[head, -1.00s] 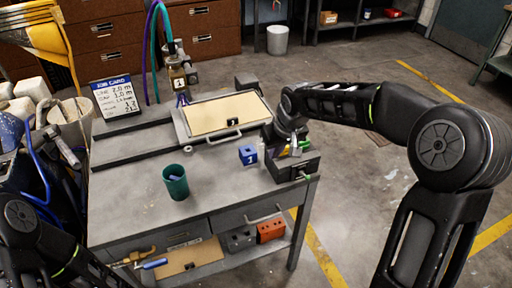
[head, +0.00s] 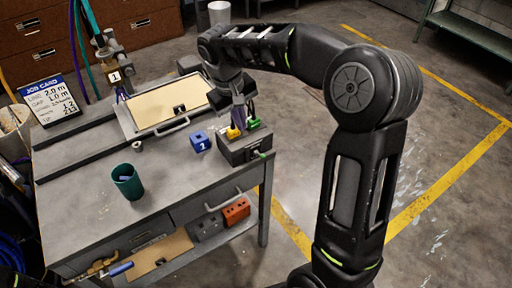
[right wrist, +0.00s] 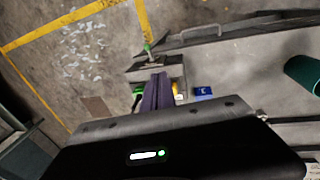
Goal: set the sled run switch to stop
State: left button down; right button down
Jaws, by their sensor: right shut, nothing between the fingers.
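A grey control box (head: 246,149) sits at the right end of the bench. A yellow part (head: 233,132) and a green part (head: 254,123) show on its top, and a small green-tipped lever (head: 262,155) sticks out of its right side. The lever also shows in the right wrist view (right wrist: 148,48). I cannot read any switch marking or tell its setting. My right gripper (head: 239,124) points down over the box top, between the yellow and green parts, shut and empty. Its fingers hide part of the box; contact is unclear. My left gripper is out of view.
A blue numbered block (head: 200,141) stands left of the box. A green cup (head: 128,181), a tan-topped tray (head: 170,105) and a job card (head: 50,99) are further left on the bench (head: 85,200). An orange block (head: 236,211) lies on the lower shelf.

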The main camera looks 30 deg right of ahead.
jog(key=p, duration=0.2)
send_near(259, 155)
jog(key=w+f, duration=0.1)
jog(key=w+a+f, duration=0.1)
jog(key=shift+a+f, duration=0.25)
jog(key=shift+f, duration=0.15)
jog(key=shift+s+d+f+p, duration=0.35)
jog(key=shift+s+d+f, duration=0.55)
jog(key=shift+f, duration=0.2)
jog(key=shift+s+d+f, duration=0.15)
jog(key=shift+d+f, duration=0.05)
jog(key=shift+f, duration=0.15)
